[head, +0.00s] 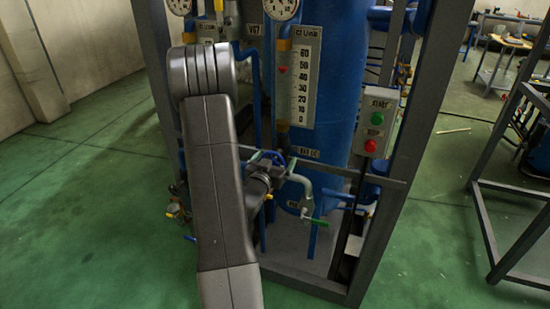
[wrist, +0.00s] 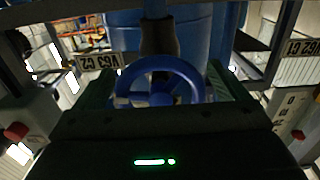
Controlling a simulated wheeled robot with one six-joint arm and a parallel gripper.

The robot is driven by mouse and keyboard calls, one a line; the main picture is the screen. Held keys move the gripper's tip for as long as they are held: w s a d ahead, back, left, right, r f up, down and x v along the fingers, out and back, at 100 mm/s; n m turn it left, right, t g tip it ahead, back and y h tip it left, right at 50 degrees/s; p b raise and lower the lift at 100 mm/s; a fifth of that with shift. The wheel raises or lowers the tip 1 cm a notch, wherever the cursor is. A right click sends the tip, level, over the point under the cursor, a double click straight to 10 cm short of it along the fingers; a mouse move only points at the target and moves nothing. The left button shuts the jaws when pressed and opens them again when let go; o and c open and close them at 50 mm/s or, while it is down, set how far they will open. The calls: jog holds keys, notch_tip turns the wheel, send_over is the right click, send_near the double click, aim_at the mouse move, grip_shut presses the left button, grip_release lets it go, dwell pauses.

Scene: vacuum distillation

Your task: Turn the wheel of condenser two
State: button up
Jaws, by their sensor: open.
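A blue handwheel (wrist: 160,99) sits in the middle of the wrist view, on a dark stem. It shows small and partly hidden in the head view (head: 268,157), on the pipework in front of the blue tank. My gripper (wrist: 163,84) is open, with one dark finger on each side of the wheel. I cannot tell whether the fingers touch the rim. In the head view my gripper (head: 264,178) is at the wheel, partly hidden by my arm.
A grey frame post (head: 387,150) stands right of the wheel. A control box (head: 376,122) with green and red buttons hangs there. A pale pipe with a green-handled valve (head: 312,220) is just right of my gripper. Green floor (head: 100,200) is clear at left.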

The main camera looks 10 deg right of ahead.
jog(key=shift+w, duration=0.1)
jog(key=c, duration=1)
